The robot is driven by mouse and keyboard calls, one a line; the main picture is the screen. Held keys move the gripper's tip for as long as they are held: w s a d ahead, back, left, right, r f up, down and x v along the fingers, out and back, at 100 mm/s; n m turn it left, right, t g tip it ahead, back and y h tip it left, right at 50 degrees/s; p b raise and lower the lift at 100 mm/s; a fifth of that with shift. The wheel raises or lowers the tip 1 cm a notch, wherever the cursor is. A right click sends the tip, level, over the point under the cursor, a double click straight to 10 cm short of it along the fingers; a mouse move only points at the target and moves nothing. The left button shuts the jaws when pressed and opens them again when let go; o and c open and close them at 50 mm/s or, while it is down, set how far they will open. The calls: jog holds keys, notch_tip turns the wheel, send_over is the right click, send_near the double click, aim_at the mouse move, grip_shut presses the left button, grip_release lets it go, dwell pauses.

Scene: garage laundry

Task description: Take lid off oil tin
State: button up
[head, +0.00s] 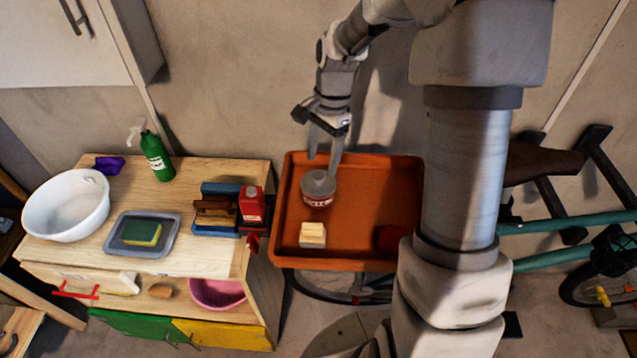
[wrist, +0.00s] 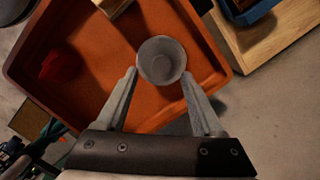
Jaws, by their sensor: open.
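The oil tin (head: 318,200) stands upright in the orange tray, with a red and white label and a grey lid (head: 318,181) on top. In the wrist view the grey round lid (wrist: 161,60) is seen from above and hides most of the tin. My gripper (head: 324,163) is open and points down at the lid from just behind it. In the wrist view the fingertips (wrist: 160,74) stand on either side of the lid's near edge. I cannot tell whether they touch it. Nothing is held.
The orange tray (head: 350,263) has raised walls and also holds a pale wooden block (head: 312,235) and a dark red round thing (head: 391,238).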

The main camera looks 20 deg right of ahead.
aim_at(319, 175)
jog(key=f, duration=0.4)
jog(key=shift+a+f, duration=0.25)
jog(key=shift+a, duration=0.1)
grip_shut()
